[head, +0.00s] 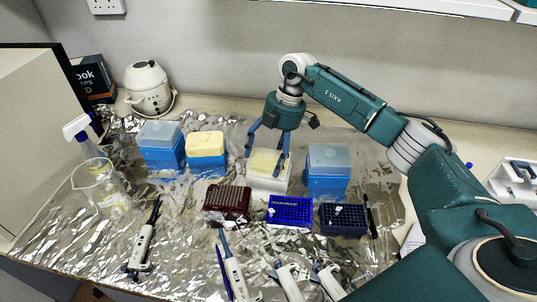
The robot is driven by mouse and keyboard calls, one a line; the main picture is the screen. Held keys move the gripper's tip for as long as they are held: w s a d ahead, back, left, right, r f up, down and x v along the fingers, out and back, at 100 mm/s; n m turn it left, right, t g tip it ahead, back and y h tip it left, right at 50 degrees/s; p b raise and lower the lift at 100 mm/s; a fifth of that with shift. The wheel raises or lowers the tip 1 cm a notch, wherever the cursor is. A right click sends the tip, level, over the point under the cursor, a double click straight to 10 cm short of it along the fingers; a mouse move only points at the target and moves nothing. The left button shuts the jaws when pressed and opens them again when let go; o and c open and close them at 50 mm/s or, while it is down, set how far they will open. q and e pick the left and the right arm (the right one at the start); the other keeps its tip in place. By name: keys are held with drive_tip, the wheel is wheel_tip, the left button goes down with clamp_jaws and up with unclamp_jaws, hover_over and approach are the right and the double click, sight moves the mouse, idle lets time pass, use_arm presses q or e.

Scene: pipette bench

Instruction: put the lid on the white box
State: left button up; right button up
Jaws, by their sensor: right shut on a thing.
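The white box (267,184) stands upright on the foil-covered bench, in the back row between two blue boxes. A pale, yellowish see-through lid (265,161) is at the top of the white box. My right gripper (264,165) points down from above, with one finger on each side of the lid, and is shut on it. Whether the lid rests fully on the rim or is slightly above it I cannot tell. The right finger hides part of the box's right side. My left gripper is not in view.
A blue box with a yellow top (206,153) stands close on the left, and a blue box with a clear lid (328,171) on the right. Maroon (227,199) and blue (290,211) racks stand in front. A glass beaker (101,188) is at far left; several pipettes lie in front.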

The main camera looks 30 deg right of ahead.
sight(279, 155)
drive_tip(key=shift+f, duration=0.3)
idle(0.5)
drive_tip(key=o, duration=1)
drive_tip(key=v, duration=1.2)
